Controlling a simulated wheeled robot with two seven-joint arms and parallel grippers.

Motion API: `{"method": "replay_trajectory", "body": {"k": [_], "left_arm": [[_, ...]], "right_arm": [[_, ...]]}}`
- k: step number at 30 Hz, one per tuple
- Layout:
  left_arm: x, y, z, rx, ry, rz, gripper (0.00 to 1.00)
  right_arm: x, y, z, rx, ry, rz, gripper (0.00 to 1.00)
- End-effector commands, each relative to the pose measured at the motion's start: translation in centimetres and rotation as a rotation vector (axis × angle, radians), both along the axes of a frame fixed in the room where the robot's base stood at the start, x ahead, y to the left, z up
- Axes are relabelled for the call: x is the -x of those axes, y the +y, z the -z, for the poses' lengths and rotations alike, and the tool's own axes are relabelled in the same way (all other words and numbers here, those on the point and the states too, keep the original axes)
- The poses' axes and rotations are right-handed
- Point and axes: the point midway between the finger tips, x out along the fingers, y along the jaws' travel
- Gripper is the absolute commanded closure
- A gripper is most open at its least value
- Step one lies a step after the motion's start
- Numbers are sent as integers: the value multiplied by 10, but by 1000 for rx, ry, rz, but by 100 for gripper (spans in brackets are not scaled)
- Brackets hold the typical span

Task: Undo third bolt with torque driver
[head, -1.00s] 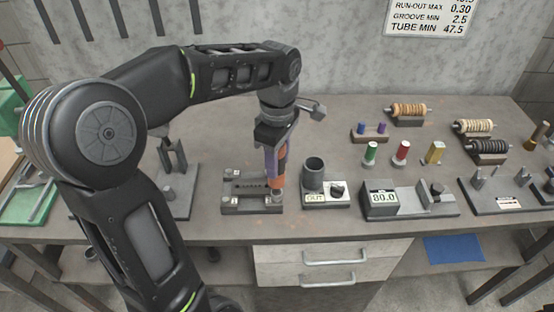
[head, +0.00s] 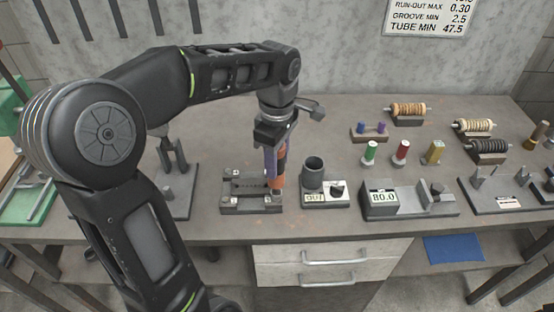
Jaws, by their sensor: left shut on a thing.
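The torque driver (head: 277,170) has a purple and orange body and stands about upright, its tip down at the right end of a dark grey bolted fixture (head: 237,208). My left gripper (head: 272,140) is shut on its upper part. Bolt heads show at the fixture's front left corner and back corners. The driver's lower end covers the right side, so I cannot tell whether the tip sits on a bolt. My right gripper is not in view.
A dark cup on a base marked OUT (head: 317,198) stands close right of the driver. Further right are a gauge reading 80.0 (head: 381,198), coloured plugs (head: 402,152) and rollers on stands (head: 408,109). A post stand (head: 178,190) is on the left.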

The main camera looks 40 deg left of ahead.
Motion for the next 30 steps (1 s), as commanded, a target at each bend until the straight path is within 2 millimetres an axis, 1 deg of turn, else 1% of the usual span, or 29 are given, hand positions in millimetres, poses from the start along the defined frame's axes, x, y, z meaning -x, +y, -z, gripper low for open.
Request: {"method": "replay_trajectory", "body": {"k": [24, 30], "left_arm": [[0, 0, 9, 0, -2, 0, 100], [0, 0, 9, 0, -1, 1, 100]], "right_arm": [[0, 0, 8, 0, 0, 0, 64], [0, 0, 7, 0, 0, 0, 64]]}}
